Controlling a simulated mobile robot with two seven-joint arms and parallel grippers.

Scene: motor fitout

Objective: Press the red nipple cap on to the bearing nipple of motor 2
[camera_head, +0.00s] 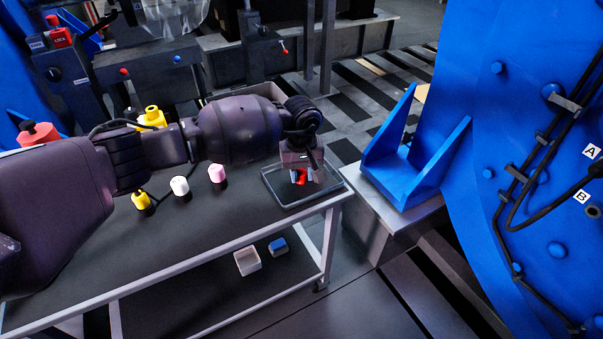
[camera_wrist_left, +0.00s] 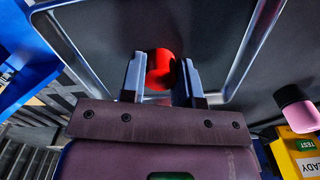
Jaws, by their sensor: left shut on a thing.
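The red nipple cap (camera_wrist_left: 160,70) is between the two fingers of my left gripper (camera_wrist_left: 160,82) in the left wrist view, and the fingers are shut on it. In the head view the left gripper (camera_head: 301,176) points down over the dark tray (camera_head: 293,203) at the right end of the cart, with the red cap (camera_head: 301,177) at its fingertips. I cannot tell whether the cap touches the tray floor. My right gripper is not in view. I cannot make out the bearing nipple; the large blue housing (camera_head: 520,140) stands to the right.
On the cart top (camera_head: 190,235) stand a pink cap (camera_head: 217,173), a white cap (camera_head: 180,186) and a yellow piece (camera_head: 141,200). A white box (camera_head: 247,260) and a blue one (camera_head: 278,246) are on the lower shelf. A blue bracket (camera_head: 410,165) stands right of the cart.

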